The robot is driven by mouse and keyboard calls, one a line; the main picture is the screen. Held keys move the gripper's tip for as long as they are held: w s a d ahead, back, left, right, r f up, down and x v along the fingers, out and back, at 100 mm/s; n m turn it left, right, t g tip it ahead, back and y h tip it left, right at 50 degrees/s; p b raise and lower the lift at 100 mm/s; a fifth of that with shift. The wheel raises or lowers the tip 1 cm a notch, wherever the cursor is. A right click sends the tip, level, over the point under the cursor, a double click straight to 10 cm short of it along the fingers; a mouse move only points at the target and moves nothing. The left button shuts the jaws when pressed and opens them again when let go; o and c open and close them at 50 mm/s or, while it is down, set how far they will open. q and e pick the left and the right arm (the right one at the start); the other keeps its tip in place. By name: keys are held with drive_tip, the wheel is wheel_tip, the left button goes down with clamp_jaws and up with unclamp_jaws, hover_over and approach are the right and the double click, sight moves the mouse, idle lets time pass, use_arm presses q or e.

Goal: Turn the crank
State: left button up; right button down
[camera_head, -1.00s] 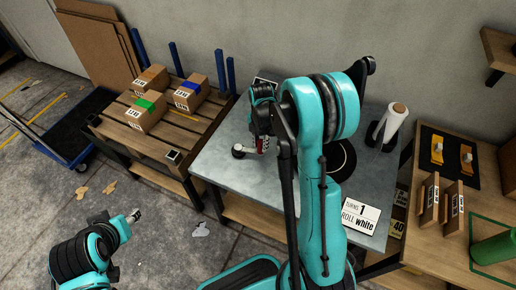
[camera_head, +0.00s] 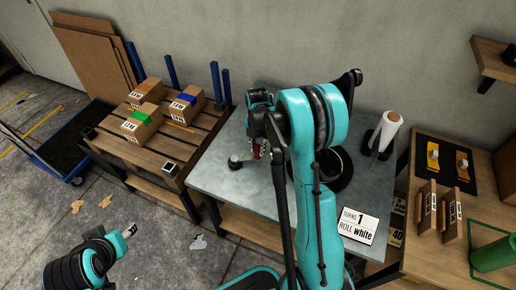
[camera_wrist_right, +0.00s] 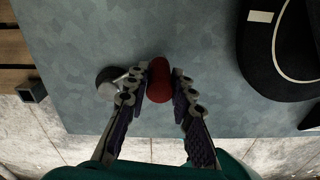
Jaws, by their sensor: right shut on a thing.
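The crank's red handle (camera_wrist_right: 159,80) stands between the fingers of my right gripper (camera_wrist_right: 156,84) in the right wrist view. The gripper is shut on it. A round grey crank hub (camera_wrist_right: 110,82) sits just left of the handle on the grey metal table. In the head view the crank's pale hub (camera_head: 235,162) shows on the table's left part, and my right gripper (camera_head: 258,150) is mostly hidden by its own arm. My left gripper (camera_head: 131,230) is low at the left, away from the table; its fingers are too small to read.
A sign (camera_head: 357,225) reads "TURNS 1 ROLL white". Boxes lie on a pallet (camera_head: 150,151) at left.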

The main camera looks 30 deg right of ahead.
drive_tip(key=shift+w+a, duration=0.1)
drive_tip(key=c, duration=1.3)
unclamp_jaws()
drive_tip(key=shift+a, duration=0.1)
wheel_tip(320, 180, up, 12)
